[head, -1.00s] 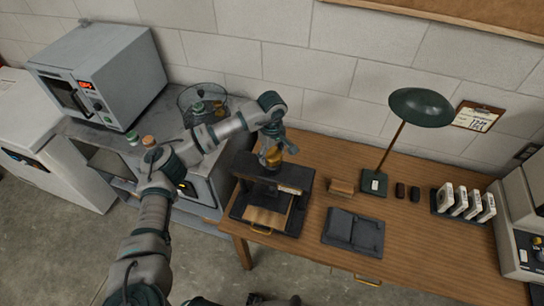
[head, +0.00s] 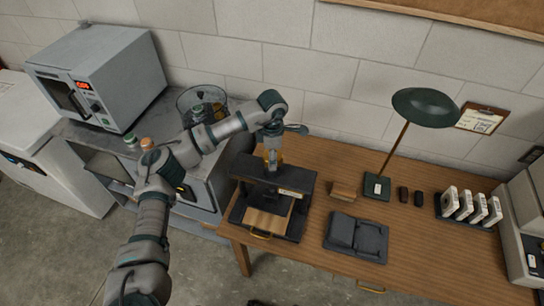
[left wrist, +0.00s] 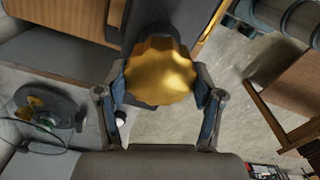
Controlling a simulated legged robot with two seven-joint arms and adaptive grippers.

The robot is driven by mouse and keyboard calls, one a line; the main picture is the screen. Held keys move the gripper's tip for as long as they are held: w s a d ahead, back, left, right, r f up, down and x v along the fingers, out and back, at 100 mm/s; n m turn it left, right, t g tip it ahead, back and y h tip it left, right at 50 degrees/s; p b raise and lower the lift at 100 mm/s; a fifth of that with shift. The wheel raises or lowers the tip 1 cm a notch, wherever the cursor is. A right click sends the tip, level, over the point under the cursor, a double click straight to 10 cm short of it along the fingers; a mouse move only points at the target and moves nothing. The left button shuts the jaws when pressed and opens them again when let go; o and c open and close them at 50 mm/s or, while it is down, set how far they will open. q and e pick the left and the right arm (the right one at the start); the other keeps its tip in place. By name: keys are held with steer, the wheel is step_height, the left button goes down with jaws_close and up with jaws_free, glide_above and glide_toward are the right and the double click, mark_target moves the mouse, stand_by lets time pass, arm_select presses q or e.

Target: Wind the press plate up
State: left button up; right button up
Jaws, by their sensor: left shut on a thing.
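The black press (head: 302,188) stands at the left end of the wooden desk, with a crossbar over its bed. A lobed gold knob (left wrist: 160,72) sits on top of it. My left gripper (head: 272,162) points down over the press and is shut on this knob; in the left wrist view its two fingers (left wrist: 162,92) touch opposite sides of the knob. A wooden board (head: 266,221) with a brass handle lies in the front of the press. The press plate is not clearly visible under the crossbar, so its height cannot be told. My right gripper is not in view.
A black tray (head: 356,238), a small wooden block (head: 343,191) and a green lamp (head: 426,107) are right of the press. A wire basket (head: 202,103) and a grey oven (head: 98,75) stand on the left bench. The desk's front right is clear.

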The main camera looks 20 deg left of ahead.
arm_select(q)
steer(key=shift+n, duration=1.6)
steer(key=shift+w+r, duration=0.1)
steer(key=o, duration=0.9)
steer(key=shift+o, duration=1.2)
steer(key=shift+w+d, duration=0.1)
steer(key=shift+r, duration=0.1)
step_height(320, 180, up, 12)
steer(key=shift+f, duration=0.25)
